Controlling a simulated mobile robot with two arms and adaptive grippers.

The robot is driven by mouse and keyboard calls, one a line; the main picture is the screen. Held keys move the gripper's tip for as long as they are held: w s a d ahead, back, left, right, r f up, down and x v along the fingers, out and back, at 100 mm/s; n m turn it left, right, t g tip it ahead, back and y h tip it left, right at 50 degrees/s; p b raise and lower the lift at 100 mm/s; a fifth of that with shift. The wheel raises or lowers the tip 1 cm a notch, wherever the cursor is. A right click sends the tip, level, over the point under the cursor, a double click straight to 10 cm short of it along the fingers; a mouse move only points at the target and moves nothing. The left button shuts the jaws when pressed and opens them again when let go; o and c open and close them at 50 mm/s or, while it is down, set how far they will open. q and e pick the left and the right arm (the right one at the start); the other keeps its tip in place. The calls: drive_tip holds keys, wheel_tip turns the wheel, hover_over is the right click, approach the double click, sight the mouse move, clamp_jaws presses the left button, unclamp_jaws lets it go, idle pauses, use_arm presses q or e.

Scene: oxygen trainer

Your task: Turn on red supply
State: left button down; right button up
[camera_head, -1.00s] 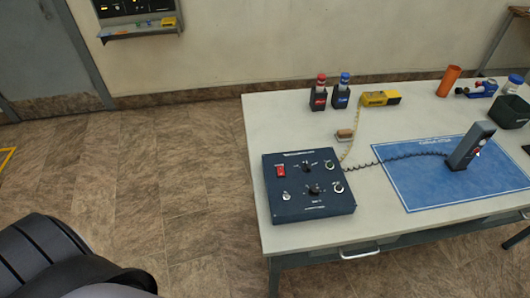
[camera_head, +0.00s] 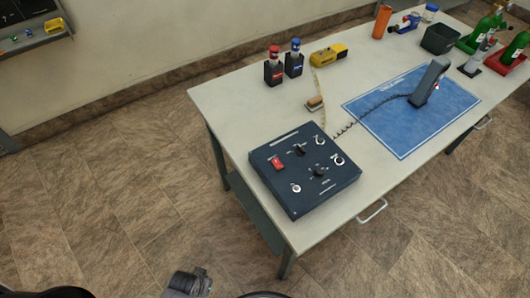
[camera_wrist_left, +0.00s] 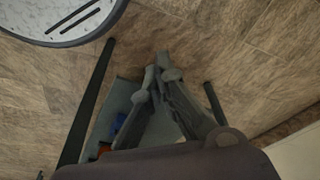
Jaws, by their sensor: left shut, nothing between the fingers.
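A dark blue control box (camera_head: 304,170) sits on the near left part of the table. Its top has a red rocker switch (camera_head: 277,162), dark knobs and round silver fittings. Two dark bottle-like units stand behind it, one with a red top (camera_head: 274,66) and one with a blue top (camera_head: 293,58). My left gripper (camera_wrist_left: 160,65) shows in the left wrist view, shut and empty, with its fingertips together above the floor. It is apart from the control box. A grey part of my arm shows at the bottom of the head view. My right gripper is out of view.
The table (camera_head: 225,100) also holds a yellow device (camera_head: 328,55), a small brown block (camera_head: 315,103), a blue mat (camera_head: 400,125) with a grey handset (camera_head: 429,82), an orange cylinder (camera_head: 382,22) and green bottles (camera_head: 483,30). The floor left of the table is clear.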

use_arm(q)
drive_tip(key=w+d+r+t, duration=0.1)
drive_tip(key=w+r, duration=0.3)
drive_tip(key=r, duration=0.5)
drive_tip(key=w+d+r+m+t+h, duration=0.15)
drive_tip(key=w+r, duration=0.25)
drive_tip(key=r, duration=0.5)
drive_tip(key=w+d+r+t, duration=0.15)
drive_tip(key=w+r, duration=0.25)
drive_tip(key=r, duration=0.4)
drive_tip(key=w+d+r+m+h, duration=0.2)
drive_tip(key=w+d+r+m, duration=0.2)
drive_tip(key=r, duration=0.4)
drive_tip(key=w+d+r+m+h, duration=0.3)
drive_tip(key=w+d+r, duration=0.4)
drive_tip(key=w+r, duration=0.1)
drive_tip(key=shift+w+d+r+m, duration=0.25)
drive_tip(key=shift+d+r+m, duration=0.05)
drive_tip(key=shift+m, duration=0.05)
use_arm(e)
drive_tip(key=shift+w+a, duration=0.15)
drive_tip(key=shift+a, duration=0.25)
